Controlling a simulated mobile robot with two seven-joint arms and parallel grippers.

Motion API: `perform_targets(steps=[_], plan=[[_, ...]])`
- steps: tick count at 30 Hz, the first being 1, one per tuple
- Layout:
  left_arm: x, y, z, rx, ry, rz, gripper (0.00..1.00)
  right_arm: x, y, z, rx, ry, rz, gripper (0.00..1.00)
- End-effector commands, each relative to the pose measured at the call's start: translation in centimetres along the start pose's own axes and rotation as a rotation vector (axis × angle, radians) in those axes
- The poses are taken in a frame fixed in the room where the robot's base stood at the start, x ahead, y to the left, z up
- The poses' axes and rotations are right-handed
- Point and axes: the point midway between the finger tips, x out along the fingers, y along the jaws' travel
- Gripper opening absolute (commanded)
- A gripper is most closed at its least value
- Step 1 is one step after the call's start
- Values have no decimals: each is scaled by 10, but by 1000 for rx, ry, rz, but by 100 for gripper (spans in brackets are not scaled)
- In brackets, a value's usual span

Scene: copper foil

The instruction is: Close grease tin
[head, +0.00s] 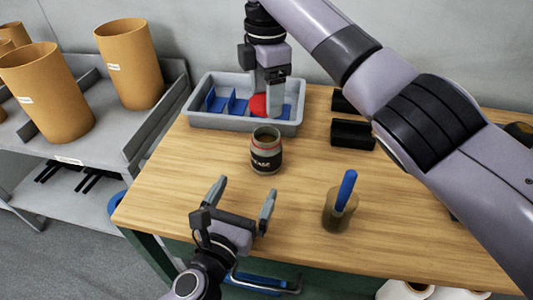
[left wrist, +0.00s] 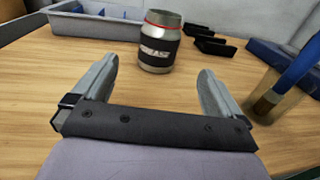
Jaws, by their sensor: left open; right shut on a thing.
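The grease tin (head: 266,155) stands upright on the wooden table, dark-labelled with a red ring near its top. Its mouth is uncovered in the head view. It also shows in the left wrist view (left wrist: 160,44), beyond the fingertips. My left gripper (head: 245,190) is open and empty, in front of the tin and apart from it. My right gripper (head: 267,98) is shut on a red round lid (head: 259,106) at the grey tray, behind the tin. The fingers hide part of the lid, and I cannot tell if it touches the tray floor.
The grey tray (head: 222,121) has blue dividers. Black bins (head: 352,135) stand right of the tin. A brown pot (head: 338,212) with a blue-handled tool stands front right. A shelf with cardboard tubes (head: 130,65) is at left. My right arm spans the upper right.

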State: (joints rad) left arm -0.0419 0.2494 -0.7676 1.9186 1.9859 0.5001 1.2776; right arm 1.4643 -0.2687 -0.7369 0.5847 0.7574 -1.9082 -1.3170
Motion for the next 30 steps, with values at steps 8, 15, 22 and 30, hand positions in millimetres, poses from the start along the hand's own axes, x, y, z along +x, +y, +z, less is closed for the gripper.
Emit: perform_targets(steps=[8, 15, 22, 30], plan=[[36, 0, 1, 1, -3, 0, 100, 0, 0, 0, 0, 0, 0, 34], [78, 0, 1, 1, -2, 1, 100, 0, 0, 0, 0, 0, 0, 34], [106, -1, 1, 1, -2, -1, 100, 0, 0, 0, 0, 0, 0, 34], [117, 0, 0, 0, 0, -1, 100, 0, 0, 0, 0, 0, 0, 34]])
